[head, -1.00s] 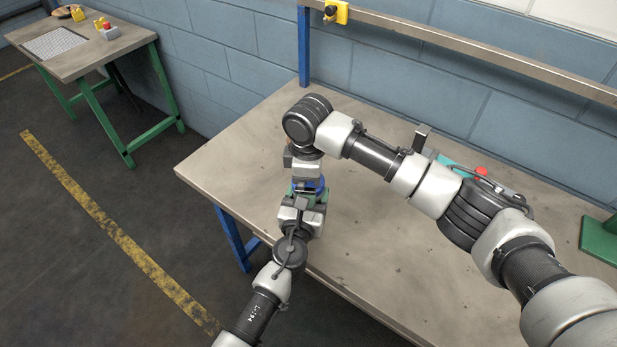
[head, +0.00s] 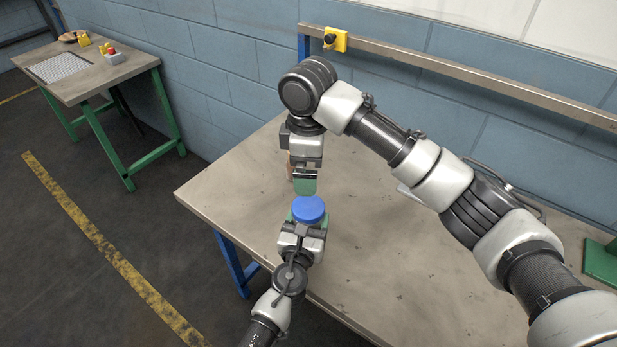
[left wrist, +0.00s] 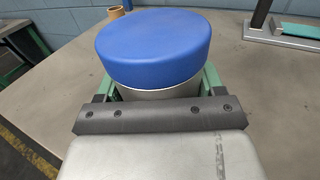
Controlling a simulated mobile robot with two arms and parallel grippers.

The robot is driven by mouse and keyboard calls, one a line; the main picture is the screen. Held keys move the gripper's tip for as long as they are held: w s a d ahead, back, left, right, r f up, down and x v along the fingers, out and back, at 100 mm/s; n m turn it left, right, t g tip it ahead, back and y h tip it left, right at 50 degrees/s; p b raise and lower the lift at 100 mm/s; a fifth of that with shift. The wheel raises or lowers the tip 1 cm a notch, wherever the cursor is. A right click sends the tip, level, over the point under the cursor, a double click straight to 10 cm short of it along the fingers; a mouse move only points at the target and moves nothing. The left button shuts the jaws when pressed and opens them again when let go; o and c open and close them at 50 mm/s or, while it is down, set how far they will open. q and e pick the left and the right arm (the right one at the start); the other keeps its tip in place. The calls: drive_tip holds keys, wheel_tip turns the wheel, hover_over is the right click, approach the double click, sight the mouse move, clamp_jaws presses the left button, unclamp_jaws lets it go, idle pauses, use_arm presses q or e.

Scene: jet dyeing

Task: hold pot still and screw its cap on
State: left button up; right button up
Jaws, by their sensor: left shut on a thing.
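The blue cap (head: 308,209) sits on top of the pot, which my left gripper (head: 304,226) holds over the table's near left edge. In the left wrist view the cap (left wrist: 154,48) covers the top of the pale grey pot (left wrist: 160,93); it looks about level. The green fingers of my left gripper (left wrist: 160,84) are shut around the pot. How far the cap is screwed down cannot be told. My right gripper (head: 305,184) hangs above and behind the cap, apart from it, with a green finger pad showing. Its finger gap is not visible.
The table (head: 380,260) has much bare room at front and right. A small tan cylinder (left wrist: 117,12) stands on it behind the pot. A green stand foot (head: 601,260) is at the right edge. A rail with a yellow switch box (head: 336,40) runs behind.

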use_arm(q)
drive_tip(key=o, duration=1.8)
drive_tip(key=v, duration=1.1)
drive_tip(key=shift+w, duration=0.1)
